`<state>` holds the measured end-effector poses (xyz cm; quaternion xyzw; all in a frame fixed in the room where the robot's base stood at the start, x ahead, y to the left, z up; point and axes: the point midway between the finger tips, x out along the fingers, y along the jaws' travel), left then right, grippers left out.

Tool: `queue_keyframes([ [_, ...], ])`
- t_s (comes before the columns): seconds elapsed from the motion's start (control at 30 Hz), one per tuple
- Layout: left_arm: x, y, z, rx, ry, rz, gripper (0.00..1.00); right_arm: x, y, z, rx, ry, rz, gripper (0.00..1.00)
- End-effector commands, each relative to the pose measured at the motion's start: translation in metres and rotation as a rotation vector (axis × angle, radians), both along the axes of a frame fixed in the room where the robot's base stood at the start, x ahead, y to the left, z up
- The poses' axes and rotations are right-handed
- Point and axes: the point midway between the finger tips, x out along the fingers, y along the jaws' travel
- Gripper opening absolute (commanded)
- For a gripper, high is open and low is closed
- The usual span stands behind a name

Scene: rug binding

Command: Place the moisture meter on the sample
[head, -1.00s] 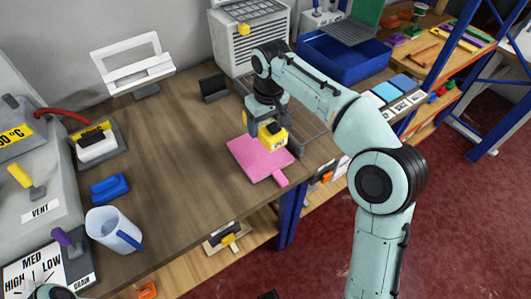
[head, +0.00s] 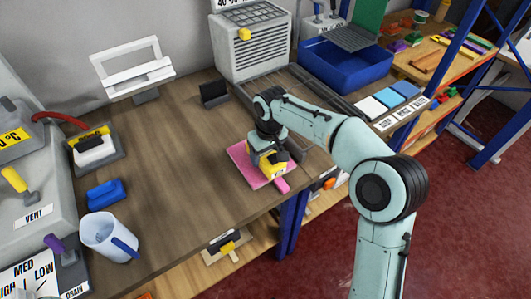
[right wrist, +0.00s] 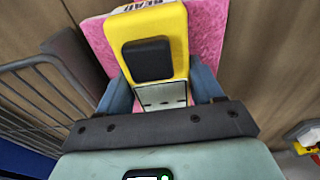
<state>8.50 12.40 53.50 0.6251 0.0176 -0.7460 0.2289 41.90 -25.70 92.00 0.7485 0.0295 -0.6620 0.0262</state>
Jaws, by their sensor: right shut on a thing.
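The yellow moisture meter (head: 271,169) with a black pad is held in my right gripper (head: 268,158), which is shut on it. In the right wrist view the meter (right wrist: 155,20) sits between the blue-grey fingers (right wrist: 160,92), pink showing behind it. The sample is a flat pink piece (head: 241,163) with a small tab at its front right, lying on the wooden bench. The meter is over the middle of the sample, at or very near its surface. I cannot tell whether they touch. My left gripper is not in view.
A blue bin (head: 345,62) is at the back. The bench middle is clear.

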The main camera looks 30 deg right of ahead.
Motion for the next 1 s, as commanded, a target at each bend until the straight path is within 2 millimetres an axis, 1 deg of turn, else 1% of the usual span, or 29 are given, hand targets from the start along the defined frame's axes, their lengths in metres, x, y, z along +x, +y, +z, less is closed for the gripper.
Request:
queue_keyframes([
  [0.1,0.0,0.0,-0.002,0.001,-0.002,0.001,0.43,0.0,0.0,-0.004,0.0,0.0,0.0,0.28],
  [0.13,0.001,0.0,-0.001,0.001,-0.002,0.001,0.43,0.0,0.0,-0.004,0.0,0.0,0.0,0.73],
  [0.2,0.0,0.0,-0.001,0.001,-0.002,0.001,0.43,0.0,0.0,-0.003,0.0,0.001,0.0,0.92],
  [0.47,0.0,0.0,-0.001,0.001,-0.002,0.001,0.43,0.0,0.0,-0.003,0.0,0.001,0.0,0.92],
  [0.57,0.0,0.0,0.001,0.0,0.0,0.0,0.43,0.0,0.0,0.002,0.0,0.0,0.0,0.92],
  [0.67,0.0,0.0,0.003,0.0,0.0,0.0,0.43,-0.001,0.0,0.014,0.0,-0.003,0.0,0.92],
  [1.0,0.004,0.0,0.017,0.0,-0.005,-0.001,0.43,-0.009,-0.001,0.086,0.0,-0.004,-0.001,0.92],
])
